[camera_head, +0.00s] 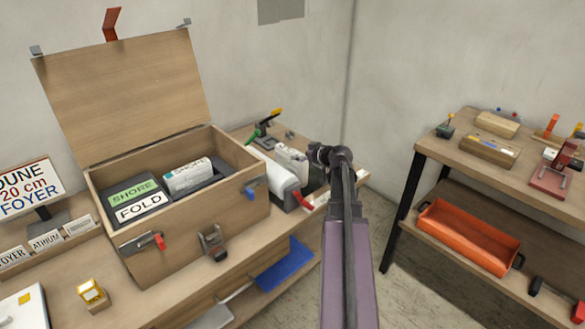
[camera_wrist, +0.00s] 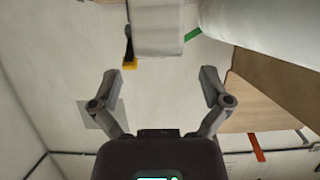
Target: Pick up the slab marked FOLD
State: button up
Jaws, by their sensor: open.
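The slab marked FOLD (camera_head: 140,207) lies in the open wooden chest (camera_head: 190,238), near its front left, with its white label facing up. A slab with a green SHORE label (camera_head: 131,190) lies just behind it. Another slab with a white label (camera_head: 188,176), partly readable as SHOR, sits to the right in the chest. My gripper (camera_wrist: 162,82) is open and empty in the wrist view, with its two fingers spread wide. In the head view my arm rises right of the chest, and the gripper's fingers cannot be made out there. The FOLD slab does not show in the wrist view.
The chest lid (camera_head: 125,95) stands open at the back. White rolls and blocks (camera_head: 283,180) crowd the bench right of the chest. A side table (camera_head: 450,160) with an orange tray (camera_head: 468,237) stands right.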

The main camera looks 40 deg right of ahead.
aim_at(292, 153)
jog(key=shift+w+f, duration=0.1)
jog(key=shift+w, duration=0.2)
jog(key=shift+b+x, duration=1.15)
jog(key=shift+x, duration=1.5)
jog(key=shift+s, duration=0.1)
grip_shut()
